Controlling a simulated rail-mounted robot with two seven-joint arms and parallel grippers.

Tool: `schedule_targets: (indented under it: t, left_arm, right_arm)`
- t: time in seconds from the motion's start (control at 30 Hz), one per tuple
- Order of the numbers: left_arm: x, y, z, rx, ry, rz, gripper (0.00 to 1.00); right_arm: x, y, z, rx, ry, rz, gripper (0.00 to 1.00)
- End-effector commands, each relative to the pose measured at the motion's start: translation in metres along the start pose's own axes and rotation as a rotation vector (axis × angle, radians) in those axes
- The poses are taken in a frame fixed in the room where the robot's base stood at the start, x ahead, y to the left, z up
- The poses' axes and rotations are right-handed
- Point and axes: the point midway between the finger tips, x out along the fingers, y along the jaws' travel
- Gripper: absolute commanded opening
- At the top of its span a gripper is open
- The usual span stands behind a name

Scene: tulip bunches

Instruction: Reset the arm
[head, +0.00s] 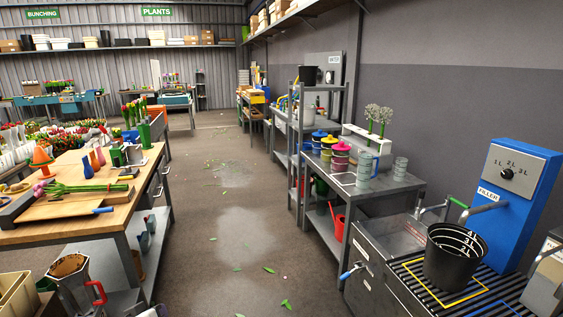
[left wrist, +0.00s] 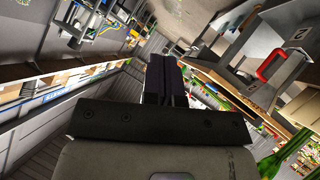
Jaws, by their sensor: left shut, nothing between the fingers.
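My left gripper (left wrist: 166,78) shows in the left wrist view, with its dark fingers together and nothing between them. Its dark mounting plate and grey body fill the lower middle of that view. The fingers stand clear of any object there, with a tilted view of the room behind them. I cannot make out either gripper in the head view. My right gripper shows in neither view.
A wooden workbench (head: 120,208) with green stems (head: 87,188) stands at the left. A black bucket (head: 454,258) sits on a grate beside a blue filler (head: 516,190) at the right. The aisle floor (head: 228,215) between is free, with a few leaves.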

Motion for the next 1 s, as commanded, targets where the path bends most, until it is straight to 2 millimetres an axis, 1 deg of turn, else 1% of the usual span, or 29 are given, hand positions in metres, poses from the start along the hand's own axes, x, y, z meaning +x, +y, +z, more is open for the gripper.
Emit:
schedule_targets:
  t: [0.03,0.17,0.2,0.3,0.37,0.4,0.47,0.5,0.53,0.6,0.7,0.8,1.0]
  left_arm:
    - [-0.028,0.004,0.007,0.077,-0.041,-0.045,0.00]
    - [-0.093,0.014,0.040,0.239,-0.136,-0.150,0.00]
    - [-0.114,0.018,0.052,0.284,-0.157,-0.175,0.00]
    - [-0.162,0.029,0.081,0.389,-0.173,-0.208,0.00]
    - [-0.186,0.035,0.100,0.440,-0.188,-0.207,0.00]
    - [-0.201,0.039,0.114,0.468,-0.208,-0.200,0.00]
    - [-0.221,0.043,0.137,0.502,-0.254,-0.185,0.00]
    - [-0.233,0.044,0.153,0.520,-0.293,-0.177,0.00]
    - [-0.240,0.043,0.165,0.530,-0.325,-0.173,0.00]
    - [-0.255,0.038,0.193,0.546,-0.407,-0.170,0.00]
    - [-0.274,0.028,0.226,0.557,-0.510,-0.174,0.00]
    - [-0.294,0.018,0.250,0.557,-0.593,-0.187,0.00]
    - [-0.337,0.002,0.289,0.541,-0.739,-0.210,0.00]
  right_arm:
    - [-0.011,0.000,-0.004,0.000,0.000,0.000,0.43]
    - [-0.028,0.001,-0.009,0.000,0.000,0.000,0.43]
    - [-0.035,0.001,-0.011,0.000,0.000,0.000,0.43]
    - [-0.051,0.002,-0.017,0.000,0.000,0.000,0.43]
    - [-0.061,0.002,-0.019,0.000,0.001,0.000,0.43]
    - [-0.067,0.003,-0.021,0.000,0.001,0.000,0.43]
    - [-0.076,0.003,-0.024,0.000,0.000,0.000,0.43]
    - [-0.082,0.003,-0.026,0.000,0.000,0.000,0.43]
    - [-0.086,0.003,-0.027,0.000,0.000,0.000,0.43]
    - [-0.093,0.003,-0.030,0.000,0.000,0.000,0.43]
    - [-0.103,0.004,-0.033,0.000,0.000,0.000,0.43]
    - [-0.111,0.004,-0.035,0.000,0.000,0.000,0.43]
    - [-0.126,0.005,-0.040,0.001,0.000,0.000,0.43]
